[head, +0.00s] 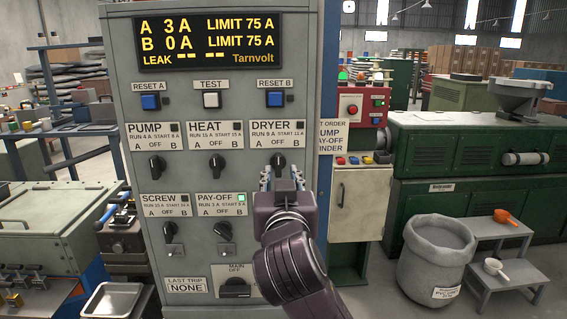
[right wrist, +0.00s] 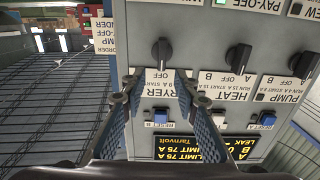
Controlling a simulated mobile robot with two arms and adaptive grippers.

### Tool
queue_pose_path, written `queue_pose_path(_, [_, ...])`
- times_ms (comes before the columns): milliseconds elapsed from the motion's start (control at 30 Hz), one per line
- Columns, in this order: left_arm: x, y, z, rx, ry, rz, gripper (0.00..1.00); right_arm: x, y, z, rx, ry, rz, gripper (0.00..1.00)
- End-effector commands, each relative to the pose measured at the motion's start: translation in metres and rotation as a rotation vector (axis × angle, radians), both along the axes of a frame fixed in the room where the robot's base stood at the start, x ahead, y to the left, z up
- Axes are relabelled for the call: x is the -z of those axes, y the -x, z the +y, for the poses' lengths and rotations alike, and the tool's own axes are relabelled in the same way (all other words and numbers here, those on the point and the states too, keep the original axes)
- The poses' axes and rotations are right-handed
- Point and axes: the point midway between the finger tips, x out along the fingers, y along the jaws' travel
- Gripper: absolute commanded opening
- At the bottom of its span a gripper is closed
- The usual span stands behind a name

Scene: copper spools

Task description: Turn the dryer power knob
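The dryer power knob (head: 278,160) is a black knob under the DRYER label (head: 278,126) on a grey panel. It points about upright, toward OFF, and the lamp beside the label is dark. My right gripper (head: 280,178) is just below and in front of it, partly covering the panel. In the right wrist view the panel is upside down; the dryer knob (right wrist: 161,52) stands beyond the gap between the two fingertips of my right gripper (right wrist: 157,82). The fingers are apart with nothing between them. No contact with the knob shows. My left gripper is not in view.
HEAT (head: 217,164) and PUMP (head: 157,166) knobs sit left of DRYER. The display (head: 210,42) reads A 3A, B 0A. A red control box (head: 362,105) stands to the right.

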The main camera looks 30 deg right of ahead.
Motion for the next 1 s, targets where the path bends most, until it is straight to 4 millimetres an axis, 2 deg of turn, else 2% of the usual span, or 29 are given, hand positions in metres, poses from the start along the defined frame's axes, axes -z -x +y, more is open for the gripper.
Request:
queue_pose_path(433, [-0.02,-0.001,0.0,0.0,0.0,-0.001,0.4,-0.002,-0.054,-0.034,0.002,0.002,0.002,0.28])
queue_pose_path(600, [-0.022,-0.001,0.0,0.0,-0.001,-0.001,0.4,0.0,-0.063,-0.039,0.0,0.001,0.002,0.28])
queue_pose_path(833, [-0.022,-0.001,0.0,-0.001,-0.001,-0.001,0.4,0.0,-0.064,-0.039,-0.001,0.0,0.001,0.28])
queue_pose_path(867, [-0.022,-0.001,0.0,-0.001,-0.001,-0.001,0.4,0.0,-0.064,-0.039,-0.001,0.0,0.001,0.27])
queue_pose_path(1000, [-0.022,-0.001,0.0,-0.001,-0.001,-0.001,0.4,0.0,-0.064,-0.039,-0.001,0.0,0.001,0.12])
